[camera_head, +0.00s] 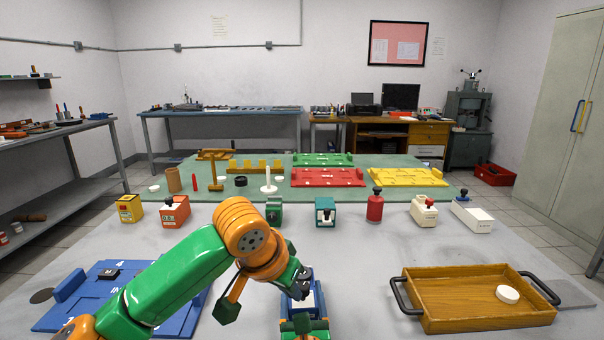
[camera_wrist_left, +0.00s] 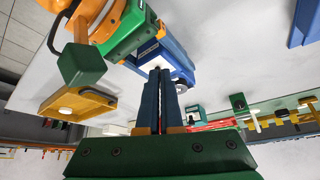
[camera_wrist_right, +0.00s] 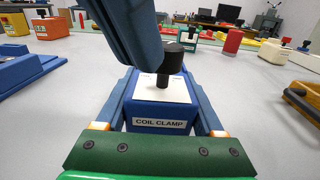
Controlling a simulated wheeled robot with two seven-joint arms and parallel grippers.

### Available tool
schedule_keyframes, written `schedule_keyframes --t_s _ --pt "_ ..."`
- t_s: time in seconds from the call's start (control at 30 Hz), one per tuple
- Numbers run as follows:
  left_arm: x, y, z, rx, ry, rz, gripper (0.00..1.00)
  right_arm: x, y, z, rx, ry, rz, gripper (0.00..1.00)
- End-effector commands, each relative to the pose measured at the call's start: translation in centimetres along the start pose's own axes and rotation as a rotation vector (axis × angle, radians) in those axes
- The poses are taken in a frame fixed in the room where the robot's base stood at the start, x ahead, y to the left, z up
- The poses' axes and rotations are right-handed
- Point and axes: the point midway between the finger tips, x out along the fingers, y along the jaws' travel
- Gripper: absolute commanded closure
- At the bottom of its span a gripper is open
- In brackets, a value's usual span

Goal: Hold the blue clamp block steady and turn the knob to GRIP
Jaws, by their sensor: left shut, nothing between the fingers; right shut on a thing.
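The blue clamp block (camera_wrist_right: 157,120), labelled COIL CLAMP, has a white top plate and an upright black knob (camera_wrist_right: 170,60). My right gripper (camera_wrist_right: 160,118) has its blue fingers along both sides of the block and is shut on it. In the head view the block (camera_head: 313,301) is mostly hidden by my arms, with the right gripper (camera_head: 304,322) at the bottom edge. My left gripper (camera_wrist_left: 161,72) is shut and empty. In the right wrist view its fingers (camera_wrist_right: 130,40) slant down from above, close to the knob's left side. Contact cannot be told. No knob marking is readable.
A blue fixture board (camera_head: 60,318) lies at left, partly behind my left arm. Several small blocks and a red bottle (camera_head: 375,206) line the table's back. Bare tabletop lies between.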

Motion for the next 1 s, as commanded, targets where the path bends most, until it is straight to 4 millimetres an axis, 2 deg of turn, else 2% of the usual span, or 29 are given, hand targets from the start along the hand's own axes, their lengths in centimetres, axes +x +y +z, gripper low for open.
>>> schedule_keyframes --t_s 0.43,0.67,1.0 --pt "0.0 -0.2 -0.1 -0.001 0.003 -0.001 1.0 0.0 0.1 0.0 0.0 0.0 0.002 0.97" --pt "-0.5 -0.3 0.6 0.0 0.004 -0.001 1.0 0.0 0.1 0.0 0.0 0.0 0.002 0.97" --pt "-4.9 -0.2 -1.9 -0.001 0.004 -0.001 1.0 0.0 0.0 0.0 0.0 0.0 0.001 0.97"
